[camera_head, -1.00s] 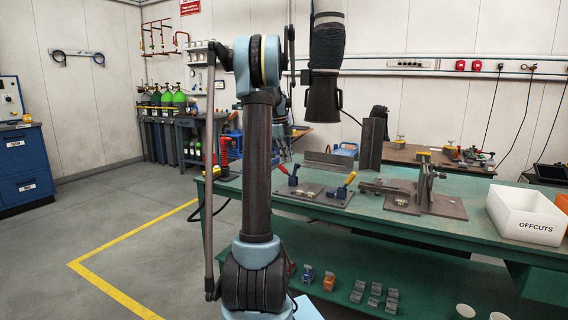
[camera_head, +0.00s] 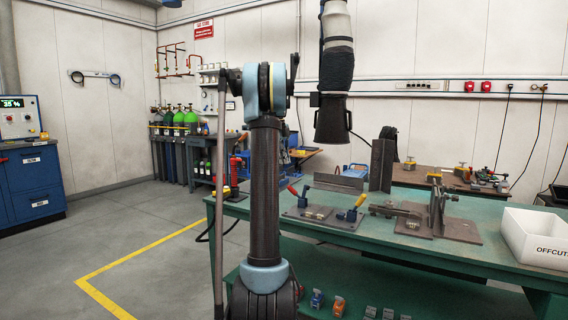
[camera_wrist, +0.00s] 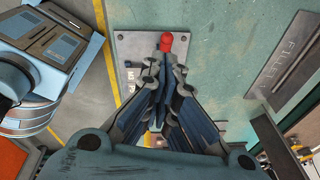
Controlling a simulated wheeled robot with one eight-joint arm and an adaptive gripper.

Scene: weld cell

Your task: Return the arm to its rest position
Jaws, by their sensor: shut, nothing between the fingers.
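My arm (camera_head: 265,170) stands upright in the middle of the head view, with its elbow at the top. My gripper shows in the wrist view (camera_wrist: 165,72); its fingers come together at the tips and hold nothing. Beyond the fingertips is a red knob (camera_wrist: 166,42) over a grey plate (camera_wrist: 130,50) on the green surface. I cannot tell the gap between the fingertips and the knob. In the head view the gripper is not visible.
The green bench (camera_head: 480,265) carries clamps, fixture plates and a white OFFCUTS bin (camera_head: 535,238). A dark extraction hood (camera_head: 332,120) hangs above it. A plate marked FILLET (camera_wrist: 297,62) lies right in the wrist view. Open floor (camera_head: 150,225) is on the left.

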